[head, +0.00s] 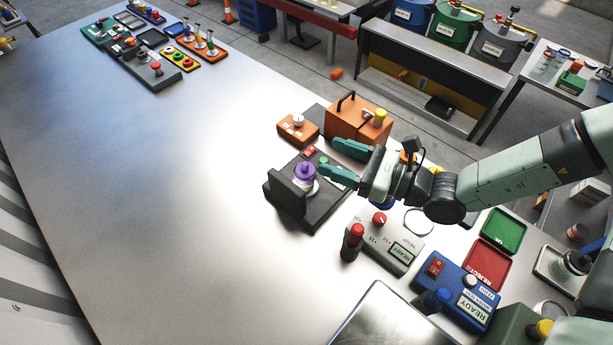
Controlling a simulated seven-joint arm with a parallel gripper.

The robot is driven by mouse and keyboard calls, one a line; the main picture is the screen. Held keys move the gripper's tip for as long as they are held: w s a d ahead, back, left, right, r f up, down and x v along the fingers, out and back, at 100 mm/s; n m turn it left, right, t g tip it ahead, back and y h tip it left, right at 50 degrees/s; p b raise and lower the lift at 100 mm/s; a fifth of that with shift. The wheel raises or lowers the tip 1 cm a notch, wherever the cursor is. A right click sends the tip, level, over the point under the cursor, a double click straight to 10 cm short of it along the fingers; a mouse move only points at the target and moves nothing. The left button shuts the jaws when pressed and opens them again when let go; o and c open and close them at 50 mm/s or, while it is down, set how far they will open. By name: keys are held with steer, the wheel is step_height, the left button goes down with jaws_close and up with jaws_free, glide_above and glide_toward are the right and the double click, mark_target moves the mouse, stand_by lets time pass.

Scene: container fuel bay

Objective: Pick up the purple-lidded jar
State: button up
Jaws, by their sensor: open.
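The purple-lidded jar (305,172) stands upright on a dark grey device (318,212) with a raised block at its left side. My gripper (334,159) reaches in from the right with its two green fingers apart. The fingertips are just right of the jar, one finger farther back and one close to the jar's lid. I cannot tell whether the nearer finger touches the jar. Nothing shows between the fingers.
An orange box (345,122) with a handle and a smaller orange box (298,128) stand behind. A grey READY unit (385,243), a blue READY unit (455,290), a green tray (503,231) and a red tray (488,263) lie right and in front. The table's left (150,190) is clear.

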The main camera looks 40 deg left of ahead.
mark_target(314, 174)
step_height(314, 174, down, 7)
steer(key=shift+a+f, duration=0.1)
steer(key=shift+f, duration=0.05)
steer(key=shift+s+a+f, duration=0.15)
steer(key=shift+a+f, duration=0.05)
steer(key=shift+a, duration=0.2)
steer(key=shift+s+a+f, duration=0.1)
steer(key=shift+a+f, duration=0.1)
steer(key=shift+a, duration=0.2)
steer(key=shift+x, duration=2.9)
steer(key=shift+c, duration=0.4)
